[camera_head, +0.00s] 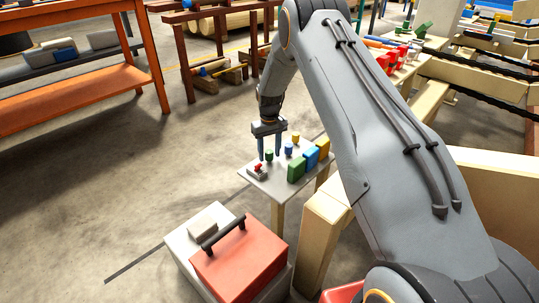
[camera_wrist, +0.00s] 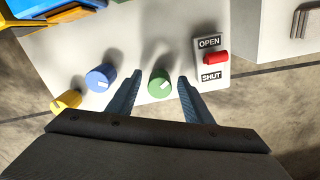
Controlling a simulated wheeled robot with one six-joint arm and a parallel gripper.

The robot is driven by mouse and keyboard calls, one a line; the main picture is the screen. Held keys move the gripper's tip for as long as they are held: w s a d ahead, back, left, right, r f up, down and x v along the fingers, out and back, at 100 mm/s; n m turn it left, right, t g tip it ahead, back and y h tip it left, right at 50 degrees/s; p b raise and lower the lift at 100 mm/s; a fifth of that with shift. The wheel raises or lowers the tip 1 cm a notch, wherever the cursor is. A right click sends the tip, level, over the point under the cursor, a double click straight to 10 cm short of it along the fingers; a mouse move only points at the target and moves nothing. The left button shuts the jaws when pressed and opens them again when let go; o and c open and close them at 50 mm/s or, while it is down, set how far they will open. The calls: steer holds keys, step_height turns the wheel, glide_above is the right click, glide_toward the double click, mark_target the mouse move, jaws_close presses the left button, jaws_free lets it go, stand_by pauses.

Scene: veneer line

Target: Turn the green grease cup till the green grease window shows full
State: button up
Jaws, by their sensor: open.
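The green grease cup (camera_wrist: 159,83) is a round green knob with a pale mark on top, on a light panel. My gripper (camera_wrist: 160,76) is open, with one finger on each side of the cup; I cannot tell whether either finger touches it. In the head view the green cup (camera_head: 269,155) shows between the fingers of my gripper (camera_head: 271,157), which points down. A green block (camera_head: 296,170), likely the green grease window, stands at the panel's front right; its indicator face is not visible, so its level cannot be read.
A blue knob (camera_wrist: 100,77) and a yellow knob (camera_wrist: 66,101) sit left of the green cup. A red switch (camera_wrist: 215,58) marked OPEN and SHUT is close on its right. Blue (camera_head: 311,158) and yellow (camera_head: 323,146) blocks stand beside the green one. A red toolbox (camera_head: 240,262) is in front.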

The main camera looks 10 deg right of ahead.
steer(key=shift+f, duration=0.15)
steer(key=c, duration=1.1)
steer(key=shift+o, duration=0.2)
steer(key=shift+m+p, duration=0.75)
steer(key=shift+m, duration=2.05)
steer(key=o, duration=1.1)
steer(key=shift+c, duration=0.2)
